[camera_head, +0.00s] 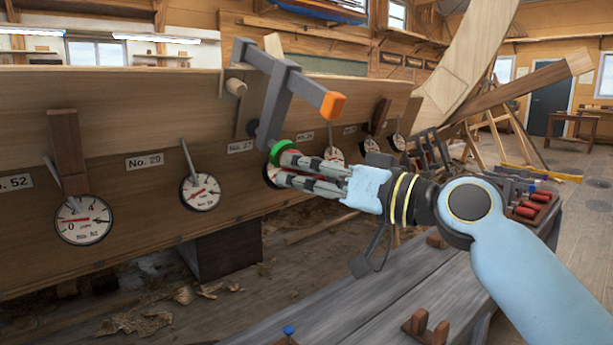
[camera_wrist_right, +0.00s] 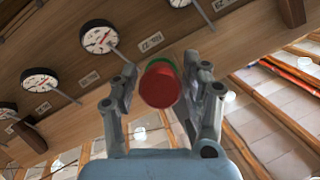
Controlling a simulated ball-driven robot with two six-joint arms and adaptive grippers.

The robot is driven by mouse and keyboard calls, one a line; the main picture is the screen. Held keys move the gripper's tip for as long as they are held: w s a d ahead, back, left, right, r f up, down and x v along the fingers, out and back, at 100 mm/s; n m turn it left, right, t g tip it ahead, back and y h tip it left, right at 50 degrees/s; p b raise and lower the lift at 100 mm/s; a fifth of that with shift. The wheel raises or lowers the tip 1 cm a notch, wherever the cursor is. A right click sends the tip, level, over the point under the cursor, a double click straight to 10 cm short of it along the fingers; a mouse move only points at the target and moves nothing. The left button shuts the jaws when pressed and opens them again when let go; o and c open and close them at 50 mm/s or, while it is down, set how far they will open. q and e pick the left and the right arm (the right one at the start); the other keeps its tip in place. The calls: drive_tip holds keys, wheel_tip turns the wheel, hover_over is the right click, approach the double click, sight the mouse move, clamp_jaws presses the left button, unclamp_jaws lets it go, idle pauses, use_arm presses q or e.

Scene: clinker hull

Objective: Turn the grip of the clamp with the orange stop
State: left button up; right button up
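The clamp (camera_head: 277,90) is a dark grey bar clamp set over the upper edge of the hull plank, with an orange stop (camera_head: 333,105) at the end of its bar. Its grip (camera_head: 281,151) hangs at the lower end and shows a green band. In the right wrist view the grip (camera_wrist_right: 160,85) appears end-on, red with a green rim. My right gripper (camera_head: 277,168) is at the grip, its fingers apart. In the wrist view the fingers stand on either side of the grip with small gaps. My left gripper is not in view.
Round dial gauges (camera_head: 83,220) and numbered labels (camera_head: 145,162) line the hull plank (camera_head: 130,120). One gauge is partly hidden behind my right fingers. A grey bench (camera_head: 370,300) with wooden blocks and red-handled tools (camera_head: 525,212) lies below and right of my arm.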

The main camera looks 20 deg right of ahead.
drive_tip(key=shift+o, duration=0.6)
drive_tip(key=shift+s+d+f, duration=0.1)
drive_tip(key=shift+s+d, duration=0.05)
drive_tip(key=shift+s, duration=0.1)
drive_tip(key=v, duration=1.1)
drive_tip(key=shift+s, duration=0.2)
drive_tip(key=shift+d, duration=0.1)
idle(0.5)
